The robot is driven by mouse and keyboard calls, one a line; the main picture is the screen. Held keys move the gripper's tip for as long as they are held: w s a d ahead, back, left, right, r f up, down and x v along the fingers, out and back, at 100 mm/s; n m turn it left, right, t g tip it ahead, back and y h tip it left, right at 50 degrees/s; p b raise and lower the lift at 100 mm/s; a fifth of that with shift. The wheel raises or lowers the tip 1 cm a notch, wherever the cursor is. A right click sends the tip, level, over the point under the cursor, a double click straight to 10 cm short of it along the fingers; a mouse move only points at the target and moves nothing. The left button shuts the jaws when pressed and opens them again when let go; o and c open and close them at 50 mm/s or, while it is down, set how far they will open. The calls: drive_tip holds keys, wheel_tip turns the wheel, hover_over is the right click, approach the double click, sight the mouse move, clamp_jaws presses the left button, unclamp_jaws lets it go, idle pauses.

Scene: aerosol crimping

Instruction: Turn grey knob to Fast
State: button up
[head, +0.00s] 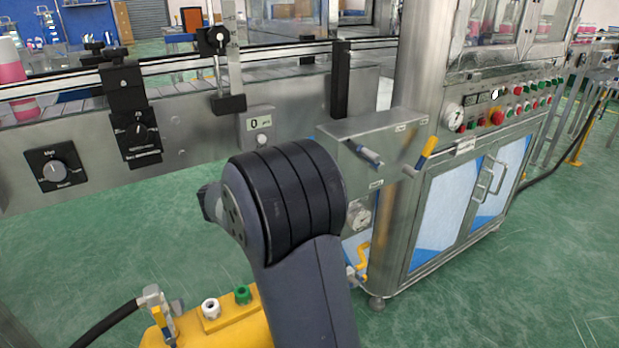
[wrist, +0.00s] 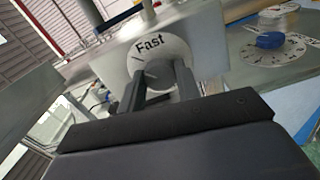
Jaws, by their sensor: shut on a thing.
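In the wrist view, the grey knob (wrist: 158,72) sits on a round white dial plate (wrist: 176,47) on a light metal box. The word "Fast" is printed on the plate above the knob, slightly tilted, with a short dark tick to its lower left. My gripper (wrist: 160,78) is shut on the knob, with one dark finger on each side. The fingers hide part of the knob and the lower part of the plate, so I cannot tell exactly where the knob points. In the head view my own arm hides the gripper and this knob.
In the wrist view a blue knob (wrist: 270,40) on a white scale lies to the right. In the head view, a metal box (head: 375,135) with levers stands beyond my arm, near the conveyor (head: 200,90). A yellow block with fittings (head: 225,322) is at the lower left.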

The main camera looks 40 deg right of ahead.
idle(0.4)
drive_tip(key=o, duration=1)
drive_tip(key=a+p, duration=0.1)
drive_tip(key=a, duration=0.6)
drive_tip(key=a+p, duration=0.1)
drive_tip(key=a, duration=0.3)
drive_tip(key=shift+w+p, duration=0.35)
drive_tip(key=shift+d, duration=0.1)
